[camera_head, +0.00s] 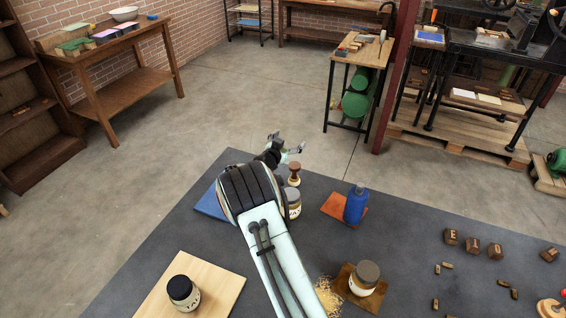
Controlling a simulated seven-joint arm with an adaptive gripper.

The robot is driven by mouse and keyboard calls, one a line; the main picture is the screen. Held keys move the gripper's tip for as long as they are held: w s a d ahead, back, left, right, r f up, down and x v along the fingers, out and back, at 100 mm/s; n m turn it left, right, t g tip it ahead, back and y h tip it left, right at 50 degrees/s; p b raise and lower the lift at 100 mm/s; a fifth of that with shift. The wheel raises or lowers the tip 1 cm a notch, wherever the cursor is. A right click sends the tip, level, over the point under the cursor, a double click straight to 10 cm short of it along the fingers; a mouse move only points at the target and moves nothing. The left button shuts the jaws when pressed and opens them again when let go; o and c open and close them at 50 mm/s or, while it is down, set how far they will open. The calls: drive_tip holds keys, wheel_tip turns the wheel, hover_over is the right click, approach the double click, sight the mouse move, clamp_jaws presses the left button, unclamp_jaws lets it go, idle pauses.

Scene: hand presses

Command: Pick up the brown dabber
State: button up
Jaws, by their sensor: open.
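The brown dabber (294,174) stands upright near the far edge of the dark grey table, just right of my arm's wrist. It has a rounded knob top, a narrow neck and a wider base. My gripper (289,143) is open and empty. In the picture its fingers are just above and left of the dabber, apart from it. The wrist hides part of the table left of the dabber.
A jar (294,204) stands close in front of the dabber, partly hidden by my arm. Another jar (365,277) and letter blocks (473,245) are nearer and farther right.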

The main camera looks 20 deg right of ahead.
drive_tip(key=n+g, duration=0.1)
drive_tip(key=n, duration=0.1)
approach(294, 167)
drive_tip(key=w+d, duration=0.3)
drive_tip(key=shift+w+d+f+y, duration=0.1)
drive_tip(key=shift+d+f+y, duration=0.1)
drive_tip(key=shift+f, duration=0.15)
drive_tip(key=shift+w+d+f+y, duration=0.1)
drive_tip(key=shift+f+y, duration=0.1)
drive_tip(key=shift+f, duration=0.1)
drive_tip(key=shift+x, duration=2.95)
clamp_jaws()
